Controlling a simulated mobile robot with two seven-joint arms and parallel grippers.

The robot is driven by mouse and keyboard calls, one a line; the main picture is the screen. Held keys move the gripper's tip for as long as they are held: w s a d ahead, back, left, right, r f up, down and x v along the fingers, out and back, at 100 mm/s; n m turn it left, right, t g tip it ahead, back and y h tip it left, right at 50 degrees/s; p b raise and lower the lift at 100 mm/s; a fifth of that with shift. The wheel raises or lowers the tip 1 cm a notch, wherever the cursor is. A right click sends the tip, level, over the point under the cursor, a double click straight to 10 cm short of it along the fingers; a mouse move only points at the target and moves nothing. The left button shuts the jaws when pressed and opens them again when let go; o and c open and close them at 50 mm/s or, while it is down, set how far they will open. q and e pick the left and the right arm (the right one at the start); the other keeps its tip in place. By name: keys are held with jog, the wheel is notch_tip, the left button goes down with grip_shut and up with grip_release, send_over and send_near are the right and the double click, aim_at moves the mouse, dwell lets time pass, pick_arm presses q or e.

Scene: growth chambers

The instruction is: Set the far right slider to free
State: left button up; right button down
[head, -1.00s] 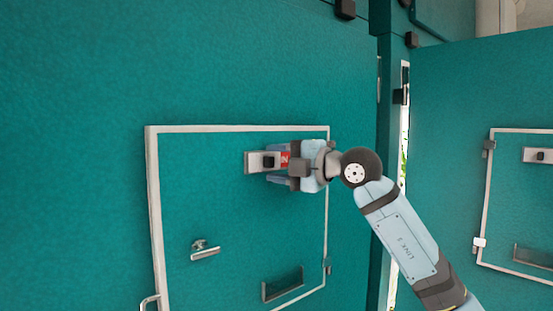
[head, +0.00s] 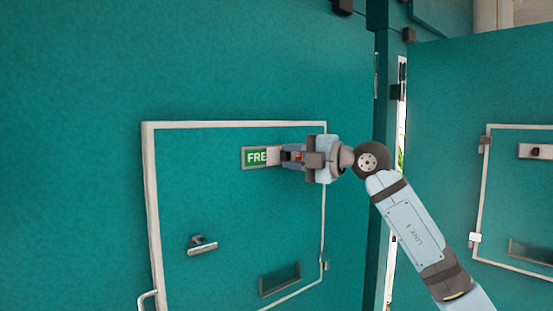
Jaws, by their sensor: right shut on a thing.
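The slider (head: 272,155) is a pale plate in a sign on the framed hatch (head: 230,215) of the teal door. A bit of red shows at the right end between my fingers. My right gripper (head: 286,155) comes in from the right and is shut on the slider's knob, which its fingers hide. My left gripper is not in view.
A second teal door (head: 460,85) at the right bears another slider with a dark knob (head: 535,151). A narrow bright gap separates the doors.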

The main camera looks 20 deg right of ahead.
jog(key=d, duration=0.1)
jog(key=w+d, duration=0.1)
jog(key=shift+d+r, duration=0.1)
jog(key=shift+d, duration=0.25)
jog(key=c, duration=1.4)
grip_release()
jog(key=o, duration=0.5)
jog(key=shift+w+d, duration=0.1)
jog(key=shift+d, duration=0.1)
